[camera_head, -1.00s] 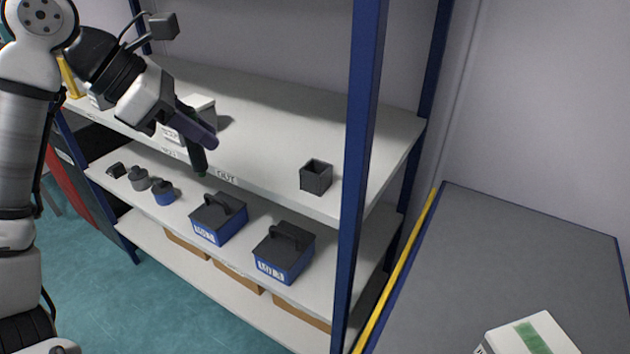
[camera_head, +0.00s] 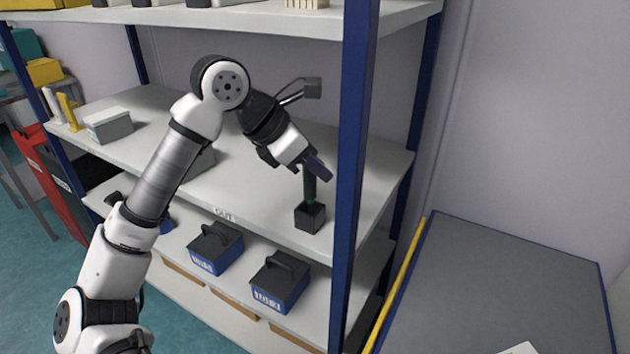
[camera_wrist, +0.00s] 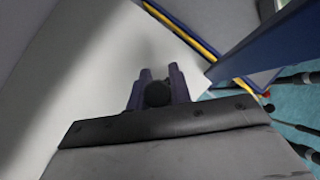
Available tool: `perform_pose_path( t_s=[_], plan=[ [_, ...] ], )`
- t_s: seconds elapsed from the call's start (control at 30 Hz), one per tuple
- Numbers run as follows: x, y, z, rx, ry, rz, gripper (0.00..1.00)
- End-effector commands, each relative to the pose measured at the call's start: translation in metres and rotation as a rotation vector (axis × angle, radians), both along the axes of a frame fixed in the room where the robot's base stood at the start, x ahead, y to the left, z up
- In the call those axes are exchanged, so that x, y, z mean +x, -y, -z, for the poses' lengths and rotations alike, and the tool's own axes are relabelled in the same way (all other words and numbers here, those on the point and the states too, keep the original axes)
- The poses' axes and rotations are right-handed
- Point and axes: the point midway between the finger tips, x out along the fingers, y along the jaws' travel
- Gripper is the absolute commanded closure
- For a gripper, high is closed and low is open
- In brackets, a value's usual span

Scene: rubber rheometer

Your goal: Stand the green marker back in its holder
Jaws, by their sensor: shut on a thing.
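The green marker (camera_head: 310,188) is a dark, upright cylinder with a green band near its lower end. My gripper (camera_head: 317,167) is shut on its upper part, above the holder. The holder (camera_head: 309,219) is a small black square cup on the shelf near its right front corner. The marker's lower end is at the holder's opening; I cannot tell how deep it sits. In the wrist view the marker's dark round end (camera_wrist: 157,94) shows between the purple fingers; the holder is hidden there.
A blue upright post (camera_head: 357,150) stands close to the right of my gripper. The shelf (camera_head: 255,190) is clear around the holder. Lidded blue boxes (camera_head: 281,283) stand on the shelf below. A grey-topped surface (camera_head: 490,280) is at the right.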

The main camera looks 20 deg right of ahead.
Motion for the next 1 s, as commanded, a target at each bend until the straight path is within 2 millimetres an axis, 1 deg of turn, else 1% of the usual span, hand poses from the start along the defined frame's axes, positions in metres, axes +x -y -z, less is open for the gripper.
perform_pose_path(
  t_s=[0.17, 0.43, 0.53, 0.77, 0.9, 0.93, 1.0],
  plan=[
    [0.0, -0.001, 0.012, 0.0, -0.001, 0.001, 1.0],
    [0.0, 0.0, 0.044, 0.0, 0.0, 0.001, 1.0],
    [0.0, -0.001, 0.048, 0.0, 0.001, 0.001, 1.0],
    [0.0, -0.001, 0.049, 0.001, 0.001, 0.002, 1.0],
    [0.0, -0.001, 0.053, 0.001, 0.002, 0.001, 1.0],
    [0.0, -0.001, 0.052, 0.001, 0.002, 0.001, 0.77],
    [0.0, -0.001, 0.051, 0.001, 0.001, 0.001, 0.68]
  ],
)
